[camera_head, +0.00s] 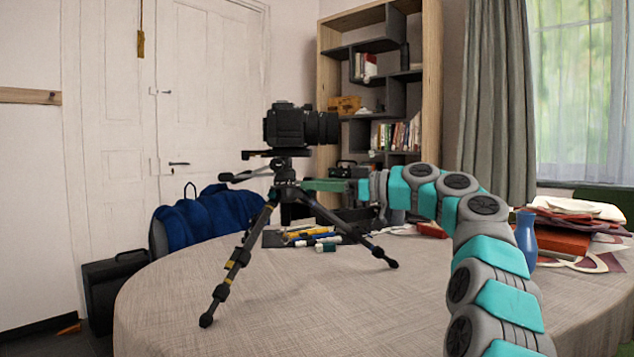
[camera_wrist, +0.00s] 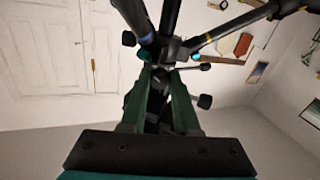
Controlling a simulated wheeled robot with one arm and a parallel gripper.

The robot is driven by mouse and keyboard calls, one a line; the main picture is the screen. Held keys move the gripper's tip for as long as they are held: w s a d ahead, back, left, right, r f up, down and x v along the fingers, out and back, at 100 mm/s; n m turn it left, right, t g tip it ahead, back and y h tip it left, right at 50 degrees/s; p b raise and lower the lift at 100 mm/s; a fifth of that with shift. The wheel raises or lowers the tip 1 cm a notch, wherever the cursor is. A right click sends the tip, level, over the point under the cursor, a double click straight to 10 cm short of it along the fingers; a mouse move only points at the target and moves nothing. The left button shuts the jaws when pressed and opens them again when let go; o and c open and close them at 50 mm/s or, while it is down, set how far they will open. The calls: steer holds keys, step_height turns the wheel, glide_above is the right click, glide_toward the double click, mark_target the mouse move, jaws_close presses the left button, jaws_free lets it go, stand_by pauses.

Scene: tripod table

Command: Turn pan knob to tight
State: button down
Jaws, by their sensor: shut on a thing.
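A black tripod (camera_head: 283,190) stands on the round table with a black camera (camera_head: 300,127) on its head. My gripper (camera_head: 302,185) reaches in from the right at the height of the tripod head, just below the camera. In the wrist view its two green fingers (camera_wrist: 160,78) close around a small dark part at the head, which seems to be the pan knob (camera_wrist: 159,92). The fingers hide most of it, and its marking or turn angle cannot be read. Other dark knobs (camera_wrist: 205,101) and handles stick out around the head.
Pens and small bottles (camera_head: 325,246) lie on the table (camera_head: 290,310) behind the tripod legs. A blue vase (camera_head: 525,238) and a pile of cloths and books (camera_head: 575,225) are at the right. The front of the table is clear.

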steer(key=shift+m, duration=0.4)
steer(key=c, duration=0.6)
jaws_free()
steer(key=shift+c, duration=0.2)
steer(key=shift+d, duration=0.1)
steer(key=v, duration=0.7)
steer(key=shift+d, duration=0.25)
steer(key=shift+s, duration=0.2)
